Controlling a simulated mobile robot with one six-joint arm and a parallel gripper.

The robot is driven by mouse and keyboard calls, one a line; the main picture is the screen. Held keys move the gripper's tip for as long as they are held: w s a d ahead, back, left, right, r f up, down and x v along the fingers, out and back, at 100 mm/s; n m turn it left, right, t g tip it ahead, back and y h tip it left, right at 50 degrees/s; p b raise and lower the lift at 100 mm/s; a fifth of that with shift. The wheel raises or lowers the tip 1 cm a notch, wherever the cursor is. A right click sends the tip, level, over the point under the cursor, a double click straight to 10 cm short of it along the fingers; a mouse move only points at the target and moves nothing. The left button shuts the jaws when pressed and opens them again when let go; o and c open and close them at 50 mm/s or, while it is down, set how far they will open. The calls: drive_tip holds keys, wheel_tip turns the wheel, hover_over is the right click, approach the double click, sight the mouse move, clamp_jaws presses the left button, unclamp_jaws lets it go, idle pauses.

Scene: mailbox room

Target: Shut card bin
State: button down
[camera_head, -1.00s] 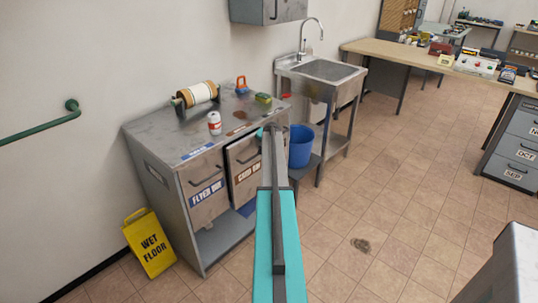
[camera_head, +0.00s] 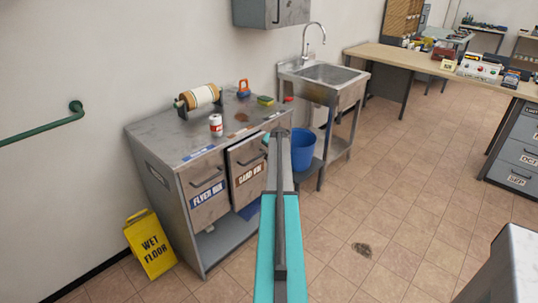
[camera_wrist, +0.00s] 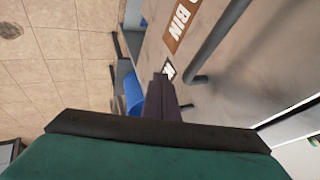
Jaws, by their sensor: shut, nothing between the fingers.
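The card bin (camera_head: 249,166) is the right one of two grey bin fronts in the metal cabinet, with a brown label and a dark bar handle. Its front seems to stand slightly out at the top; the exact gap is hard to tell. In the wrist view its front (camera_wrist: 240,75) is close, with the label (camera_wrist: 180,22) and handle (camera_wrist: 217,42) beside my fingers. My gripper (camera_wrist: 163,82) is shut and empty, close to the front near the label; I cannot tell whether it touches. In the head view my arm hides the fingertips and the bin's right edge.
The flyer bin (camera_head: 207,193) is left of the card bin. A red-and-white can (camera_head: 216,125) and a paper roll (camera_head: 201,95) stand on the cabinet top. A yellow wet-floor sign (camera_head: 150,245) stands left.

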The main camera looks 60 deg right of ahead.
drive_tip(key=b+v, duration=0.1)
drive_tip(key=v, duration=0.9)
drive_tip(key=shift+s, duration=0.2)
drive_tip(key=shift+d+m, duration=0.1)
drive_tip(key=shift+m, duration=0.2)
drive_tip(key=w+a+m+t+y+b, duration=0.2)
drive_tip(key=w+a+m+t+b, duration=0.15)
drive_tip(key=a+m, duration=0.35)
drive_tip(key=w+a+m+t+y+b, duration=0.25)
drive_tip(key=a+m+t, duration=0.25)
drive_tip(key=a, duration=0.3)
drive_tip(key=s+f+m+t+h+b, duration=0.2)
drive_tip(key=s+f+m+t+b, duration=0.2)
drive_tip(key=s+f+b, duration=0.5)
drive_tip(key=s+f+m, duration=0.1)
drive_tip(key=m, duration=0.1)
drive_tip(key=shift+a+m+b, duration=0.2)
drive_tip(key=shift+m+b, duration=0.1)
drive_tip(key=shift+m, duration=0.1)
drive_tip(key=shift+w, duration=0.15)
